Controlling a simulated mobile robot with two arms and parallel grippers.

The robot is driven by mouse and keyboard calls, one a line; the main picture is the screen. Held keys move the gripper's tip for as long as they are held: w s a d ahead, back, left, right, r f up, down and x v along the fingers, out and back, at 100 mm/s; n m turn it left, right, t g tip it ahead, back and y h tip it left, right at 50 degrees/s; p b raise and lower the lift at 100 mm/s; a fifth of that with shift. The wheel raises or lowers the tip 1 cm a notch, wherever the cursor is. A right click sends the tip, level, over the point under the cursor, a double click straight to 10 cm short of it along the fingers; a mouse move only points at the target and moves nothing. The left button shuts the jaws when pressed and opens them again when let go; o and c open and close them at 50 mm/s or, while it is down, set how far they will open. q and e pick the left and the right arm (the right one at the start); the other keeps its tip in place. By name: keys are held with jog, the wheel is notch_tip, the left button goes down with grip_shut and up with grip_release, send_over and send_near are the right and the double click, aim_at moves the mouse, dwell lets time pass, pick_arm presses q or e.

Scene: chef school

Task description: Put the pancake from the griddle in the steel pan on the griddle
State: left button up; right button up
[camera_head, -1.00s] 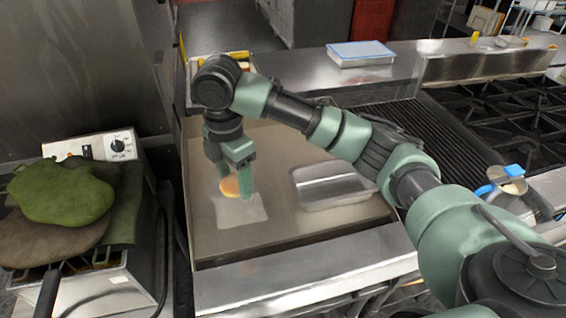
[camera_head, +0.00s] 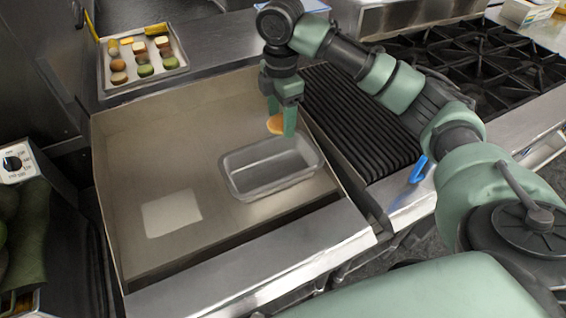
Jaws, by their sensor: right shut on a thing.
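The pancake (camera_head: 275,124) is small, round and golden brown. My right gripper (camera_head: 281,122) is shut on it and holds it up, just beyond the far edge of the steel pan in the picture. The steel pan (camera_head: 243,188) is a rectangular, open tray and looks empty. It sits on the right part of the flat griddle (camera_head: 130,150). A pale square (camera_head: 171,213) lies on the griddle left of the pan. My left gripper is out of view.
A tray (camera_head: 171,69) with several small round foods stands behind the griddle. A ribbed grill (camera_head: 350,115) and gas burners (camera_head: 480,60) are to the right. A blue-handled item (camera_head: 418,170) lies at the front counter edge. The griddle's left half is largely clear.

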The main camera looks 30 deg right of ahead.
jog(key=p, duration=0.2)
send_over(281, 171)
notch_tip(281, 171, down, 12)
jog(key=shift+r, duration=0.1)
jog(key=shift+f, duration=0.65)
notch_tip(281, 171, down, 3)
jog(key=shift+f, duration=0.3)
jog(key=o, duration=1.2)
jog(key=shift+f, duration=0.1)
